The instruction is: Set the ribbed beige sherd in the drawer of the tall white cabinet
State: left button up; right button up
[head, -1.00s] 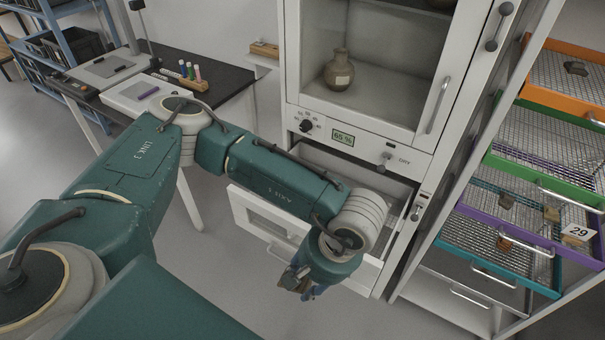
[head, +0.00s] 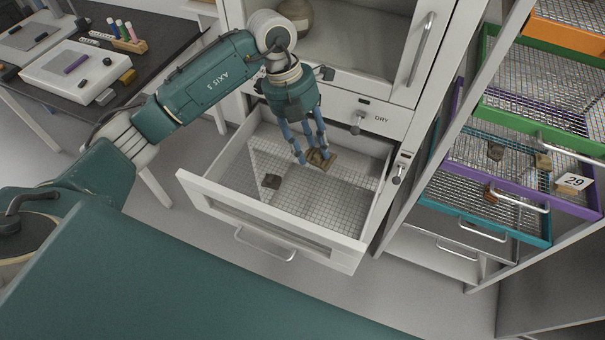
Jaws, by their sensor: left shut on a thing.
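The tall white cabinet (head: 392,138) stands at the centre with its drawer (head: 338,257) pulled out. The drawer has a wire mesh floor and a divider toward its left side. My left gripper (head: 313,161) points down inside the drawer's outline, with its blue fingers shut on the beige-brown sherd (head: 322,160). The sherd is low over the mesh, right of the divider; I cannot tell whether it touches the floor. Its ribbing is too small to make out. My right gripper is not in view.
The mesh in front and to the right is clear. A rack of coloured mesh trays (head: 505,222) stands at right. A dark-topped bench (head: 165,22) is at upper left.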

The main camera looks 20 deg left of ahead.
pick_arm(q)
jog(key=shift+w+a+f+n, duration=0.1)
jog(key=shift+w+a+n, duration=0.05)
jog(key=shift+n, duration=0.25)
jog(key=shift+f, duration=0.35)
jog(key=p, duration=0.2)
send_over(312, 198)
jog(key=a, duration=0.1)
notch_tip(312, 198, down, 14)
jog(key=shift+r, duration=0.15)
notch_tip(312, 198, down, 5)
jog(key=shift+r+p, duration=0.1)
jog(key=shift+p, duration=0.3)
jog(key=shift+f, duration=0.2)
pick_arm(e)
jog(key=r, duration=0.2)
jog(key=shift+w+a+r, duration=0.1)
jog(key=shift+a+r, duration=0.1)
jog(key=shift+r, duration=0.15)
pick_arm(q)
jog(key=shift+f, duration=0.2)
jog(key=o, duration=1.2)
jog(key=shift+c, duration=0.2)
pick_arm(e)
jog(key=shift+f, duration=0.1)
